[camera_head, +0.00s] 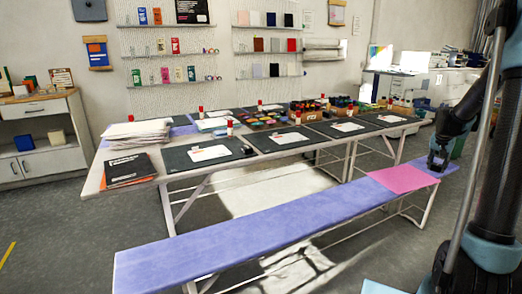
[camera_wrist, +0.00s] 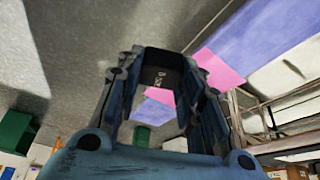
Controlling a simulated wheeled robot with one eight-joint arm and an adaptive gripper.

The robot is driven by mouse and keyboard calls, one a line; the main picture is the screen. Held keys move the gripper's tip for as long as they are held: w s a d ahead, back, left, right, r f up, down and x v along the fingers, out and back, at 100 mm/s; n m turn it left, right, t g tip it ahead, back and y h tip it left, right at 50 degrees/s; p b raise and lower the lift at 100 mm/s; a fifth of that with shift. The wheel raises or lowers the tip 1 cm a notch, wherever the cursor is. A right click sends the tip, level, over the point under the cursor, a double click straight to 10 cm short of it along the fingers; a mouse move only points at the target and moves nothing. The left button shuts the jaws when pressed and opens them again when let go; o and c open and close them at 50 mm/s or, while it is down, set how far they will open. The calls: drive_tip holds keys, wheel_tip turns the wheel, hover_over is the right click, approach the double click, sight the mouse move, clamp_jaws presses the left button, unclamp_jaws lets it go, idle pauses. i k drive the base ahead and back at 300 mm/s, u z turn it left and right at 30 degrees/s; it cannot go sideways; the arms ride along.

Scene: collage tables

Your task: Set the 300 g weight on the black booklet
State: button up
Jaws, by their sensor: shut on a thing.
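The black booklet (camera_head: 130,168), with white lettering and an orange edge beneath it, lies flat at the left end of the table. My gripper (camera_head: 438,160) is far from it, over the right end of the purple bench. In the wrist view my gripper (camera_wrist: 162,95) is shut on a dark block, which looks like the weight (camera_wrist: 160,78). It carries small white lettering that I cannot read for certain. In the head view the weight is too small and dark to tell from my gripper.
The long table (camera_head: 170,171) carries a paper stack (camera_head: 136,134), dark mats with white sheets, red-capped bottles and colourful trays. The purple bench (camera_head: 220,232) with a pink sheet (camera_head: 403,179) runs along its front. The floor at front left is clear.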

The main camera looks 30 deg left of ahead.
sight(129, 166)
drive_tip(key=z, duration=0.2)
drive_tip(key=k, duration=2.25)
drive_tip(key=u, duration=1.5)
drive_tip(key=i, duration=1.05)
drive_tip(key=u, duration=0.05)
